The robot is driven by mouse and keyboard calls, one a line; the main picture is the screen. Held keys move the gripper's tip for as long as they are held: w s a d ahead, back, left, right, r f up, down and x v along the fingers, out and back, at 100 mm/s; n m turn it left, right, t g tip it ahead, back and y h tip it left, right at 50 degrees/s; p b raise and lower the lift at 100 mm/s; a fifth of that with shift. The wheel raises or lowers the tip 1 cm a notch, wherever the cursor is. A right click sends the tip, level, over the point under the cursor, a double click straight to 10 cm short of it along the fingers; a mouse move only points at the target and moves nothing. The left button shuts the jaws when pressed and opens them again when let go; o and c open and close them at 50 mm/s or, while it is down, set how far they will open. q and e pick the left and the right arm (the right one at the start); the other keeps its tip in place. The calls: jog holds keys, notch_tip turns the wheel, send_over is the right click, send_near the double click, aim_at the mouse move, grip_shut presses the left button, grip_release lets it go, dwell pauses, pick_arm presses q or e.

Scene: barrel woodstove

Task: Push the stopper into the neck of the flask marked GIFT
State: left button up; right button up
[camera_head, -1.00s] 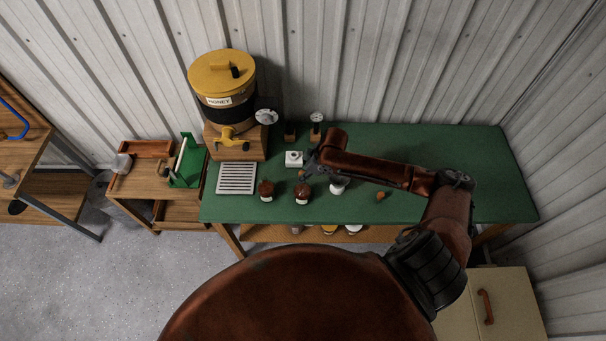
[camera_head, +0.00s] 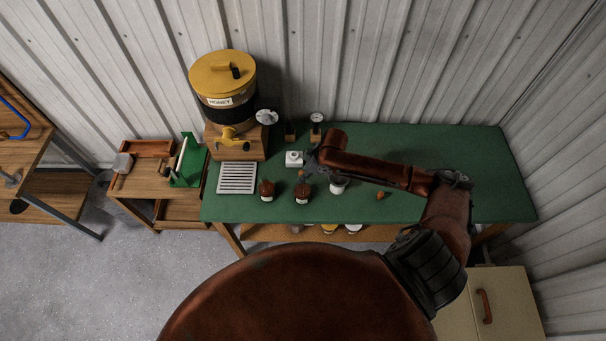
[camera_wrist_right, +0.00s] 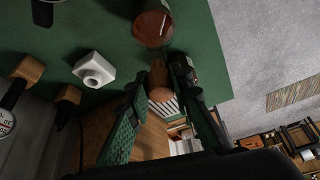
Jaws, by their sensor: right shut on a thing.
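Two reddish-brown flasks with pale labels stand on the green bench top (camera_head: 440,150): a left flask (camera_head: 267,190) and a right flask (camera_head: 303,193). The lettering is too small to read, so I cannot tell which is marked GIFT. My right gripper (camera_head: 309,167) is just behind and above the right flask. In the right wrist view my right gripper (camera_wrist_right: 160,92) is shut on a brown cork-like stopper (camera_wrist_right: 159,74). A reddish flask (camera_wrist_right: 152,27) shows beyond the stopper; I cannot tell whether they touch. My left gripper is not in view.
A yellow-lidded honey tank (camera_head: 225,85) stands at the back left, with a slatted tray (camera_head: 237,177) in front. A white block (camera_head: 293,158), a white cup (camera_head: 338,187) and a small brown piece (camera_head: 380,195) are near my right arm. The bench's right end is clear.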

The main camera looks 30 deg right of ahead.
jog(key=shift+f, duration=1.15)
dwell(0.4)
jog(key=o, duration=0.9)
jog(key=shift+r, duration=0.1)
jog(key=p+v, duration=0.6)
dwell(0.4)
